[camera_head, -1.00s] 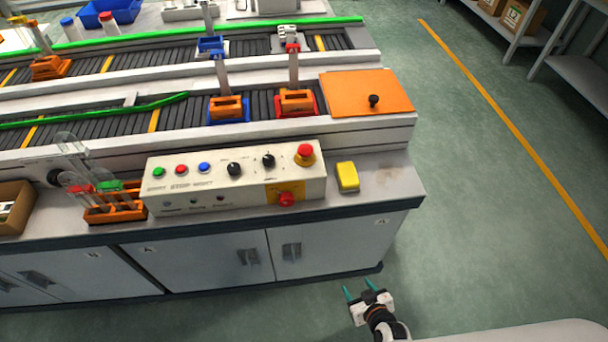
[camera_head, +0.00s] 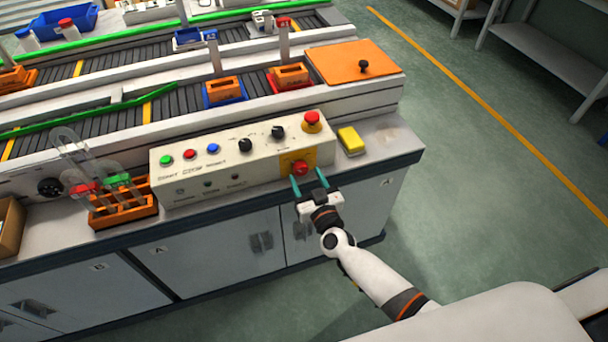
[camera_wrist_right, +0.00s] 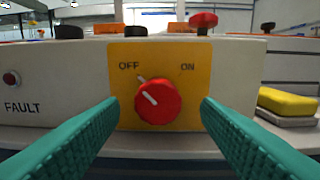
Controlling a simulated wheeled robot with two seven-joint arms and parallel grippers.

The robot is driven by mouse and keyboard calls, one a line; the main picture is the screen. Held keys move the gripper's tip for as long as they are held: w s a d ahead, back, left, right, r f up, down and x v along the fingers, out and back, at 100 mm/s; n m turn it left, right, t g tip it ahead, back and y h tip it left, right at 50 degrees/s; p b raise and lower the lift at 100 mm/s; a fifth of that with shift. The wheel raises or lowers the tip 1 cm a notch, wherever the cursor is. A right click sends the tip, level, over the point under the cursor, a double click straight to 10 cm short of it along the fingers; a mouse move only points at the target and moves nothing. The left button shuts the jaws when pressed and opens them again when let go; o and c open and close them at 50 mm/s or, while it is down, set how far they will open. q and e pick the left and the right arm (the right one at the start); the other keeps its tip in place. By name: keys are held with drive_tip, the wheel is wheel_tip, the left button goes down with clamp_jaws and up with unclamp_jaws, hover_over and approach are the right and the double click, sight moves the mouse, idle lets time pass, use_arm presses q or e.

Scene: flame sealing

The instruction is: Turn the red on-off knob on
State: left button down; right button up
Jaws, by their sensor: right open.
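The red on-off knob (camera_head: 300,168) sits on a yellow plate at the lower right of the control box's front. In the right wrist view the knob (camera_wrist_right: 158,101) is centred, and its white mark points up and left toward OFF. ON is printed at the upper right of the plate (camera_wrist_right: 190,52). My right gripper (camera_head: 309,184) is open in front of the knob. Its two teal fingers (camera_wrist_right: 160,125) stand to the left and right of the knob, apart from it with clear gaps. My left gripper is not in view.
The control box (camera_head: 230,158) also carries buttons, black knobs and a red mushroom button (camera_head: 312,119) above the plate. A yellow block (camera_head: 351,140) lies right of the box. An orange tube rack (camera_head: 122,205) stands left. Floor at the right is open.

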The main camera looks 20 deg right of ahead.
drive_tip(key=shift+w+a, duration=0.1)
drive_tip(key=shift+w, duration=0.95)
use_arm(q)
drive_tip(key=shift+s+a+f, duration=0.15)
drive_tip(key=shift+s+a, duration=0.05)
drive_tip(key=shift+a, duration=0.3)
use_arm(e)
drive_tip(key=c, duration=1)
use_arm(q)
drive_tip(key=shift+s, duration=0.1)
